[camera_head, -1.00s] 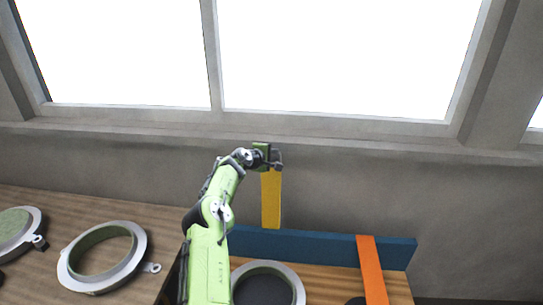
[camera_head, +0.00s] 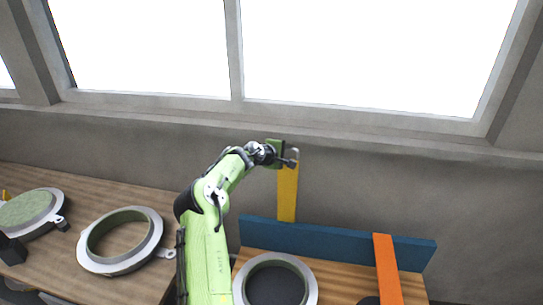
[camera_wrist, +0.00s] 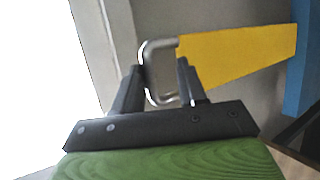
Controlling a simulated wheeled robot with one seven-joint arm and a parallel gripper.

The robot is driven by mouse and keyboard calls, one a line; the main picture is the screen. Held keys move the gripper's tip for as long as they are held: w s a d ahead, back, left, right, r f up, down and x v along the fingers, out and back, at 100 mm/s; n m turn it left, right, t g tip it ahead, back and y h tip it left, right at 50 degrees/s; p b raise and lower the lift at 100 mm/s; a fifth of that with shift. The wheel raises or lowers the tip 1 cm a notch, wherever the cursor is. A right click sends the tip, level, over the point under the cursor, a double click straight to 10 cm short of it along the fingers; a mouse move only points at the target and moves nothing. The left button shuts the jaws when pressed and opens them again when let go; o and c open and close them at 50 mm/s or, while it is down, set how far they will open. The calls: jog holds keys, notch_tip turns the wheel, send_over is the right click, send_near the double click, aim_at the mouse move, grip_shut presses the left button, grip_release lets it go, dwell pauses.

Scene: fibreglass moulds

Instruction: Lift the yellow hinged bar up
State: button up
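The yellow hinged bar (camera_head: 287,194) stands upright, its lower end at the blue board (camera_head: 330,240) and its top near my gripper. In the wrist view the yellow bar (camera_wrist: 235,55) runs sideways to the blue board (camera_wrist: 303,55). A bent metal handle (camera_wrist: 160,44) sticks out from its free end. My gripper (camera_head: 291,160) is at the bar's top end. In the wrist view my gripper (camera_wrist: 160,75) has its fingers apart, with the handle's bar between them, close to the left finger. I cannot tell whether they touch.
An orange bar (camera_head: 387,268) lies from the blue board across the wooden bench (camera_head: 335,280). A round grey mould (camera_head: 308,280) is on that bench. Another ring mould (camera_head: 84,250) and a green-faced mould (camera_head: 25,210) lie on the left bench. A window is behind.

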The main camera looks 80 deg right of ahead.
jog(key=b+v, duration=0.2)
jog(key=v, duration=1)
jog(key=shift+w+r, duration=0.15)
jog(key=shift+r, duration=0.1)
